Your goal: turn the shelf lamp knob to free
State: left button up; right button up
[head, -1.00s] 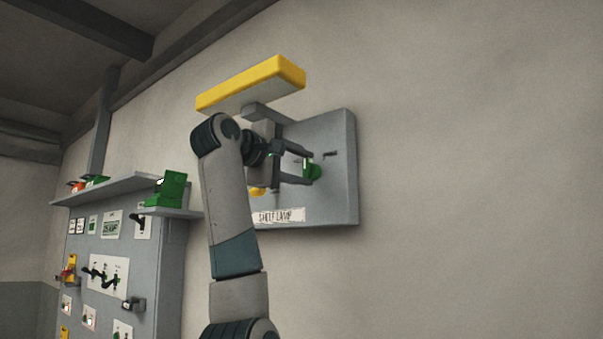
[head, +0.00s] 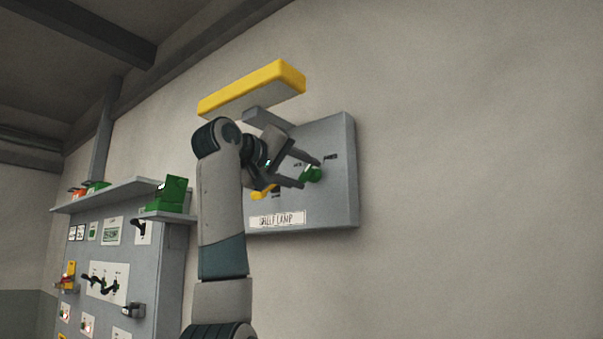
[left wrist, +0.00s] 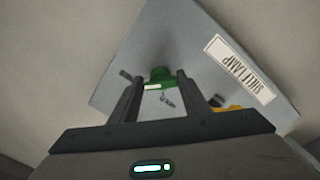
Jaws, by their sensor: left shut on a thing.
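The green knob (head: 312,174) sits on the grey shelf lamp panel (head: 341,205) on the wall. My left gripper (head: 311,173) has a finger on each side of the knob and is shut on it, with its jaws tilted in the head view. In the left wrist view the green knob (left wrist: 160,75) shows between the fingertips (left wrist: 157,82), and the panel looks turned. The "SHELF LAMP" label (head: 277,220) is low on the panel. Small dark marks around the knob are too small to read. My right gripper is not in view.
A yellow-topped lamp bar (head: 252,88) juts out above the panel, close over my left wrist. A yellow part (head: 263,192) sits lower left of the knob. A control board (head: 150,265) with a shelf and green box (head: 168,192) stands left. The wall right is clear.

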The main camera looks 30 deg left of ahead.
pick_arm(q)
jog(key=shift+r, duration=0.1)
dwell(0.3)
jog(key=o, duration=0.8)
jog(key=shift+o, duration=1.2)
jog(key=shift+w, duration=0.1)
